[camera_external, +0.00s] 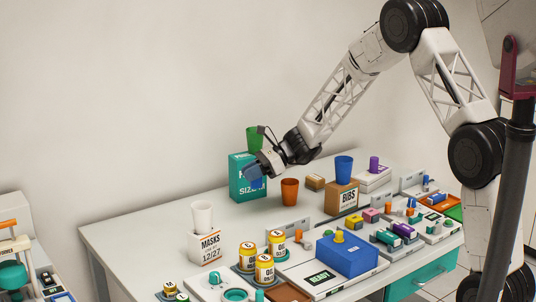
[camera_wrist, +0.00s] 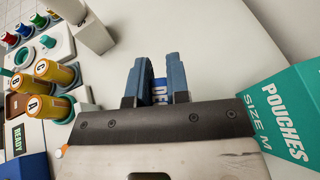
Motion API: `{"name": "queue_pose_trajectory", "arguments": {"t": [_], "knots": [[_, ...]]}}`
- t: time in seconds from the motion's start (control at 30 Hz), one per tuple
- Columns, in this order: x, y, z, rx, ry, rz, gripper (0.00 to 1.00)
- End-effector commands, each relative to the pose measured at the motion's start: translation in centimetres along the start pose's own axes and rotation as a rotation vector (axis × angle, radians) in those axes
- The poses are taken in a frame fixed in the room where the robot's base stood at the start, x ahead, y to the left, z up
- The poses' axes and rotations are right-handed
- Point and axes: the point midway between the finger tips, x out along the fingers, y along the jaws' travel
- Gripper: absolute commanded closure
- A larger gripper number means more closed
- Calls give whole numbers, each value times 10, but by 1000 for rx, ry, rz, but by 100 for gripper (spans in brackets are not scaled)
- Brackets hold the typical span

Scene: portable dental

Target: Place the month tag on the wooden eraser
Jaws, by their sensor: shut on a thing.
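My gripper (camera_external: 257,178) is in the air in front of the teal pouches box, its blue fingers pointing down and left. In the wrist view the fingers (camera_wrist: 160,82) are shut on the month tag (camera_wrist: 162,90), a small blue piece with white letters that look like "DE"; the fingers hide part of it. I cannot make out the tag in the external view. A small tan block (camera_external: 315,182), which looks like the wooden eraser, lies on the table to the right of the orange cup, apart from my gripper. A flat brown piece (camera_external: 288,292) lies at the front edge.
The teal pouches box (camera_external: 240,178), also in the wrist view (camera_wrist: 290,110), stands close to my gripper. An orange cup (camera_external: 290,192) and the bibs box (camera_external: 342,197) stand right of it. The masks box (camera_external: 207,246) and yellow cans (camera_external: 265,268) are nearer. The table's middle is clear.

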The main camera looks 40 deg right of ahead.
Motion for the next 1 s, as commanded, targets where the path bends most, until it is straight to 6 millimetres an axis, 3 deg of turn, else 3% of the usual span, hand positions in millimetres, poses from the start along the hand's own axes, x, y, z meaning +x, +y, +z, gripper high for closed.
{"name": "queue_pose_trajectory", "arguments": {"t": [0.2, 0.6, 0.8, 1.0], "knots": [[-59, -50, -16, 48, 2, -117, 100], [-173, -125, -48, 135, 0, -320, 100], [-222, -150, -61, 170, -3, -400, 100], [-248, -161, -68, 188, -4, -443, 100]]}}
